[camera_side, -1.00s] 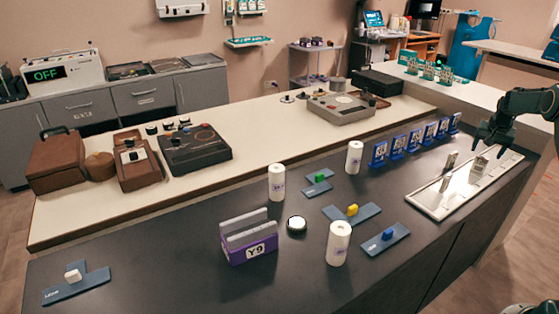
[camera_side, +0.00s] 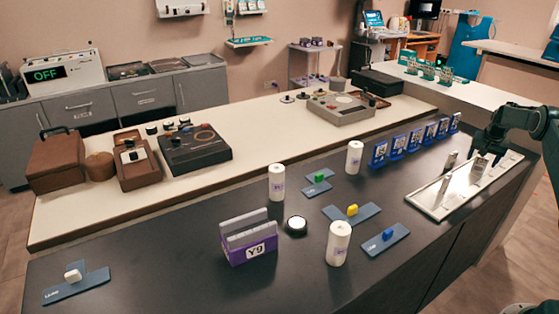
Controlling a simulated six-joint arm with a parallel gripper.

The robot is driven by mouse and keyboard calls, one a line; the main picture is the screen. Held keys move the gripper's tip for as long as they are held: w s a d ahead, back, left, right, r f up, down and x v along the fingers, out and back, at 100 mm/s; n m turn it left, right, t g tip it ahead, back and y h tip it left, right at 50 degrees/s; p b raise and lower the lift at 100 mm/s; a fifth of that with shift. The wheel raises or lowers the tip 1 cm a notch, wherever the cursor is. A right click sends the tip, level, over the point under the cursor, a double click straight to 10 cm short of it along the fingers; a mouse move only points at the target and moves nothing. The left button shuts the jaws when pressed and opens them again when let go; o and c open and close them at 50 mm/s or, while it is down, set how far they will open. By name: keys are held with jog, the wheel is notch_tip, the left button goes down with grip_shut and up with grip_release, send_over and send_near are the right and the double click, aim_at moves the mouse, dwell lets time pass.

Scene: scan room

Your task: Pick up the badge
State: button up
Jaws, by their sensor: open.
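No item is clearly marked as the badge. The likeliest is one of the small silver upright plates in a pale metal tray (camera_side: 430,203) at the right end of the dark counter. One plate (camera_side: 450,162) stands at the back left, another (camera_side: 446,184) nearer the front, and a third (camera_side: 478,170) at the right. My gripper (camera_side: 487,155) is open and points down just above the right-hand plate. It partly covers that plate's top, and I cannot tell whether they touch.
A row of blue numbered stands (camera_side: 398,146) is left of the tray. White cylinders (camera_side: 338,243), blue flat pieces with coloured knobs (camera_side: 352,213), a round black puck (camera_side: 296,225) and a purple Y9 holder (camera_side: 250,253) stand further left. The counter's front right is clear.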

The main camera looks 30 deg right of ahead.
jog(key=shift+c, duration=0.2)
dwell(0.3)
jog(key=c, duration=1.1)
notch_tip(320, 180, up, 20)
jog(key=shift+f, duration=0.1)
dwell(0.8)
